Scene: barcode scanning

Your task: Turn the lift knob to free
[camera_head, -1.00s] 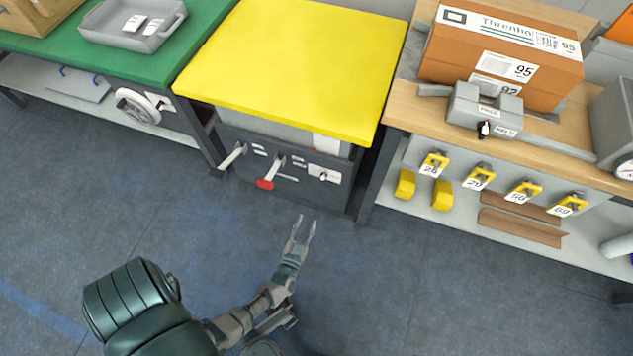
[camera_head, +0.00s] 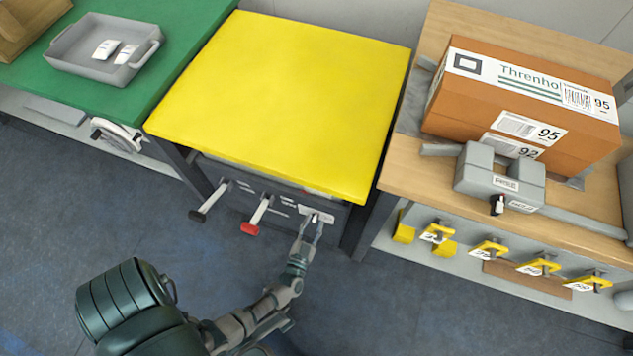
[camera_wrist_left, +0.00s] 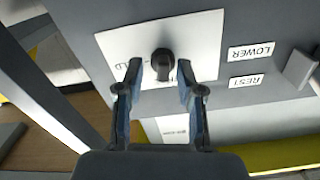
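The lift knob (camera_wrist_left: 162,64) is a small dark knob on a white plate (camera_wrist_left: 205,45), on the grey front panel under the yellow table top (camera_head: 285,90). In the head view the plate (camera_head: 318,213) is at the panel's right end. My left gripper (camera_head: 310,229) is open in front of it. In the left wrist view the two fingertips of my left gripper (camera_wrist_left: 158,72) stand apart, one on each side of the knob. I cannot tell whether they touch it. The fingers partly hide the plate's lettering. My right gripper is not in view.
Left of the plate, a black-ended lever (camera_head: 210,202) and a red-ended lever (camera_head: 257,217) stick out from the panel. LOWER (camera_wrist_left: 251,52) and REST (camera_wrist_left: 246,82) labels sit beside the plate. A wooden bench (camera_head: 410,178) with an orange box (camera_head: 520,100) stands to the right.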

